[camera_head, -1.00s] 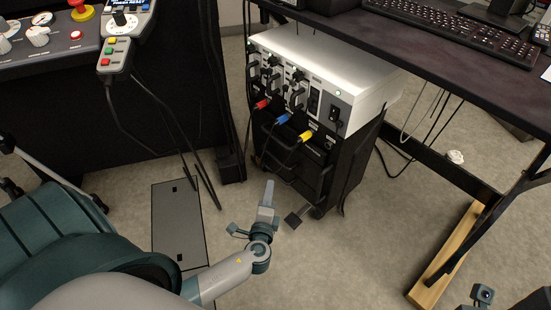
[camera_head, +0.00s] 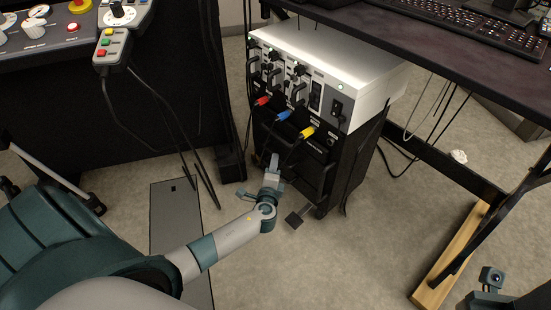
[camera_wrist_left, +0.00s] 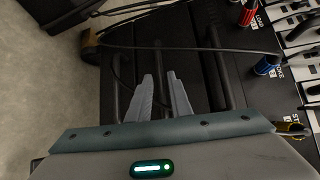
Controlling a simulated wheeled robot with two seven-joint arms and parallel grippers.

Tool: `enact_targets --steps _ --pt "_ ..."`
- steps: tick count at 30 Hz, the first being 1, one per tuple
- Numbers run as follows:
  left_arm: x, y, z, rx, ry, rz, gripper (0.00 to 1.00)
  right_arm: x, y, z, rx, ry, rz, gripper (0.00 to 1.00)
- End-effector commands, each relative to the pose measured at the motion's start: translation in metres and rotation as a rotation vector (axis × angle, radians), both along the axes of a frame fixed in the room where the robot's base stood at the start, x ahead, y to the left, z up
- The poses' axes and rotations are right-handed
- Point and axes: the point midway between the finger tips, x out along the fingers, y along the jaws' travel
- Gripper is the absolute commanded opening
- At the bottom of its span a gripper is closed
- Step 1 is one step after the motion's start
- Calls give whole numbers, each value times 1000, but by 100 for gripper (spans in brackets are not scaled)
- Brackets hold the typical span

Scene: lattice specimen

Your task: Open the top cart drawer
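The drawers look shut. My right gripper's fingers are not visible.
Red, blue and yellow plugs (camera_head: 284,116) with hanging cables stick out above the drawers. A pedal-like black plate (camera_head: 295,219) is by the cart's foot. The desk (camera_head: 470,75) overhangs at right.

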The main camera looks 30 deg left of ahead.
Motion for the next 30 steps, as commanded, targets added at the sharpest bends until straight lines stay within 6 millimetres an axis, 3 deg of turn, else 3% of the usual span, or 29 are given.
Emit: enact_targets --steps 9,22,25,30 --pt "36 18 -8 0 0 0 18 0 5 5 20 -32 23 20" --pt "42 21 -8 0 1 0 18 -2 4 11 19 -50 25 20" --pt "42 21 -8 0 1 0 0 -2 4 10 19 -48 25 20" --pt "42 21 -8 0 1 0 0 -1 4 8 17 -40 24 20"
